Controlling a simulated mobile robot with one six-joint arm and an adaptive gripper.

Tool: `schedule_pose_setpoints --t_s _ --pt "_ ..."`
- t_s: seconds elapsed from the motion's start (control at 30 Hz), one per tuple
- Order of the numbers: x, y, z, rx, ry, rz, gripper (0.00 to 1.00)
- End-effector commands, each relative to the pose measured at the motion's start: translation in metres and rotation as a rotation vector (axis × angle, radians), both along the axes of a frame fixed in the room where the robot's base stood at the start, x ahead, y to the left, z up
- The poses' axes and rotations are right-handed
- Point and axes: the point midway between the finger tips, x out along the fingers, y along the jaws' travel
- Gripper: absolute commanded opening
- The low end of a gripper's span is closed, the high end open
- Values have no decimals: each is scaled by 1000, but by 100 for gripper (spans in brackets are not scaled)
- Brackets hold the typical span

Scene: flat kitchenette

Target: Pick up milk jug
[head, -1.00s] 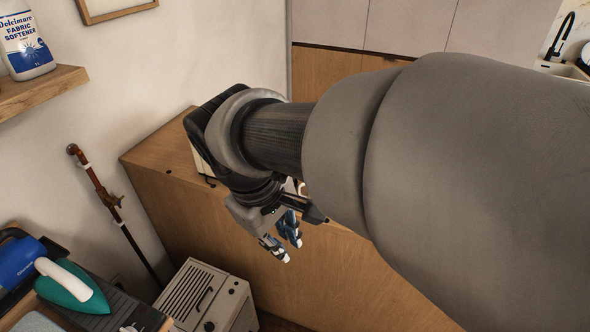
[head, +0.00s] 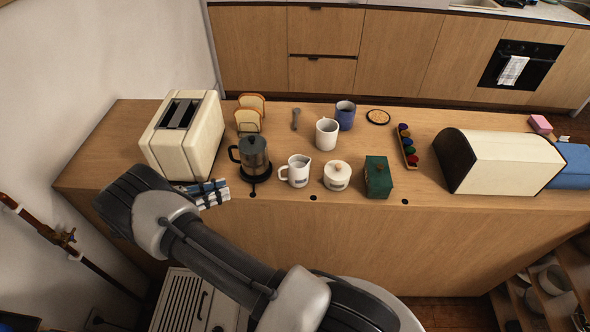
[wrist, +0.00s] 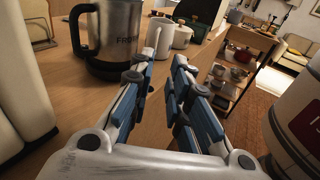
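The milk jug (head: 298,171) is a small white jug with its handle on the left. It stands upright on the wooden counter, between the French press and the lidded white pot. In the wrist view the jug (wrist: 165,42) shows beyond the fingertips, partly behind the French press. My gripper (head: 212,191) is at the counter's front edge, below the toaster and left of the French press, apart from the jug. In the wrist view my gripper (wrist: 163,68) is open, with an empty gap between its blue-padded fingers.
The toaster (head: 186,135) is behind my gripper. A lidded white pot (head: 337,176), green box (head: 378,177), white mug (head: 327,133) and blue mug (head: 345,115) stand nearby. Bare counter (head: 430,120) lies farther right.

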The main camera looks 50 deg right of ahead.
Motion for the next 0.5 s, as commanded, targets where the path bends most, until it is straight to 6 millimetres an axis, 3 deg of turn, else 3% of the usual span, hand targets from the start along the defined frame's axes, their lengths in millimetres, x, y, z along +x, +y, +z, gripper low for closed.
schedule_pose_setpoints --t_s 0.1,0.27,0.5 --pt "0 1 -15 -46 46 23 17" --pt "-4 -9 -20 -65 64 30 17" --pt "-20 -58 -21 -62 65 27 17"
